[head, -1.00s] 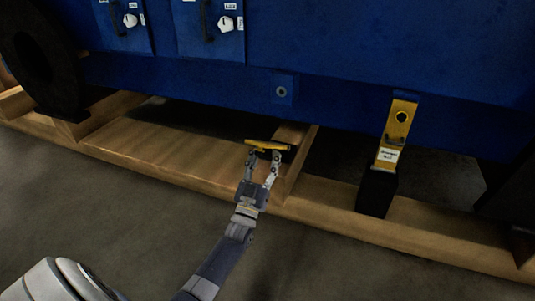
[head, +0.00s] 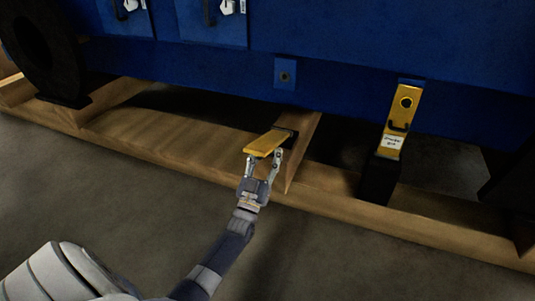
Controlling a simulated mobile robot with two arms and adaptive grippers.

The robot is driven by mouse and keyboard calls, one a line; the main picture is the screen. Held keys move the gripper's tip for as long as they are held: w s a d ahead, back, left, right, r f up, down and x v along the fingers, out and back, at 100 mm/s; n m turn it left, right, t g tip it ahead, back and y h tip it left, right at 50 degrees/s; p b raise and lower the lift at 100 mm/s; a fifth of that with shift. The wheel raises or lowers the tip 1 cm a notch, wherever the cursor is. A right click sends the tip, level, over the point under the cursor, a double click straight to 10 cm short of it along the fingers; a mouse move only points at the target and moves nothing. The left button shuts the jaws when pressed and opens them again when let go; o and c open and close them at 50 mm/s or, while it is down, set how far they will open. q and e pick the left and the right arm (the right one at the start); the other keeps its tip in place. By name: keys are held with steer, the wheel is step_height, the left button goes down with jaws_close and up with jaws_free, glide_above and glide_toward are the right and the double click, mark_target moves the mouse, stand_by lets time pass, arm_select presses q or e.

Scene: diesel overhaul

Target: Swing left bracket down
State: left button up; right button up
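The left bracket (head: 268,142) is a yellow bar under the blue engine body, lying out from a dark mount on the wooden skid, close to level and tilted a little. My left gripper (head: 262,165) is at its near end, with a finger on each side of its lower edge. The fingers are spread apart; whether they press on the bracket I cannot tell. A second yellow bracket (head: 405,105) with a white label stands upright at the right on a black block. My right gripper is not in view.
The blue engine body (head: 340,60) overhangs the wooden skid (head: 150,146). A small blue plate with a round hole (head: 285,73) sits above the left bracket. A black wheel-like part (head: 40,50) stands at the left. The grey floor in front is clear.

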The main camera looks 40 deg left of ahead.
arm_select(q)
steer(key=o, duration=0.4)
steer(key=shift+s+d+f, duration=0.1)
steer(key=shift+s+d, duration=0.05)
steer(key=shift+s, duration=0.05)
steer(key=shift+o, duration=0.5)
steer(key=shift+s, duration=0.1)
steer(key=shift+r, duration=0.2)
